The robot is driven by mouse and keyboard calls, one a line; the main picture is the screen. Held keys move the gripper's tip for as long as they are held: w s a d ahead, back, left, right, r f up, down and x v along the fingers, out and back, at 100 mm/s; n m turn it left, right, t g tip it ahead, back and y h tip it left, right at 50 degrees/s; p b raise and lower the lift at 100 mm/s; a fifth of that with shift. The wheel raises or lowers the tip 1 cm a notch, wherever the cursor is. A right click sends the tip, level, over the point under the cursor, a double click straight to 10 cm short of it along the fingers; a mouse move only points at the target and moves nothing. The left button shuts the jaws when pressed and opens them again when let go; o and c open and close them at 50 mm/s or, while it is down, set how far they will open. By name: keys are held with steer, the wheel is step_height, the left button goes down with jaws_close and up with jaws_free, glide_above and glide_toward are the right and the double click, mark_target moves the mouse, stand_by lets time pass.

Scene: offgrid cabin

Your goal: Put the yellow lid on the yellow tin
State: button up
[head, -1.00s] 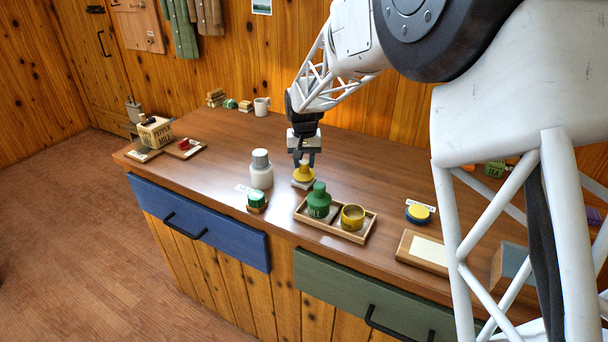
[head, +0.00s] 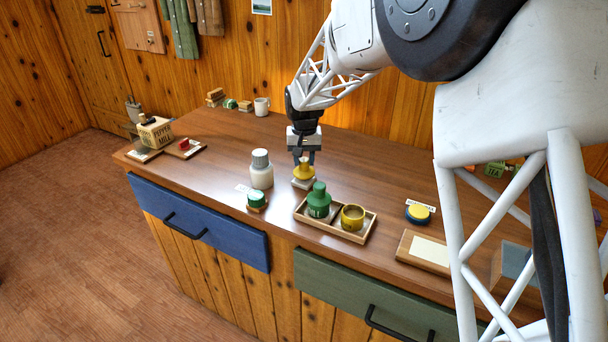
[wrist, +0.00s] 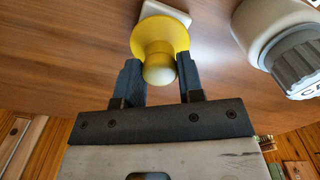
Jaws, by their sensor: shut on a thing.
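The yellow lid (head: 304,173) is a flared disc with a round knob. It sits at a pale square block (head: 303,184) on the counter, also seen behind the lid in the wrist view (wrist: 168,14). My gripper (head: 304,160) points down over the lid with its fingers on either side of the knob, shut on it. In the wrist view the lid (wrist: 160,38) shows between the two dark fingers (wrist: 162,80). I cannot tell whether the lid touches the block. The yellow tin (head: 352,217) stands open-topped in the right part of a wooden tray (head: 331,234).
A green tin with a lid (head: 318,201) stands in the tray, left of the yellow tin. A white bottle with grey cap (head: 261,170) stands left of my gripper. A small green-topped item (head: 256,200) and a yellow-and-blue round item (head: 418,212) are nearby.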

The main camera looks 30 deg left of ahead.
steer(key=shift+r, duration=0.1)
steer(key=shift+r, duration=1.6)
steer(key=w+d+r+m, duration=0.1)
steer(key=w+d+m, duration=0.1)
steer(key=w+d, duration=0.85)
steer(key=w+d+r+m, duration=0.1)
steer(key=w+d, duration=0.4)
steer(key=d, duration=1.1)
steer(key=w+d+m, duration=0.1)
steer(key=w+d, duration=0.1)
steer(key=d, duration=1.3)
steer(key=w+d+r+m, duration=0.1)
steer(key=w+d+m, duration=0.1)
steer(key=d, duration=1.4)
steer(key=shift+w+r, duration=0.3)
steer(key=shift+w, duration=0.2)
steer(key=shift+a, duration=0.1)
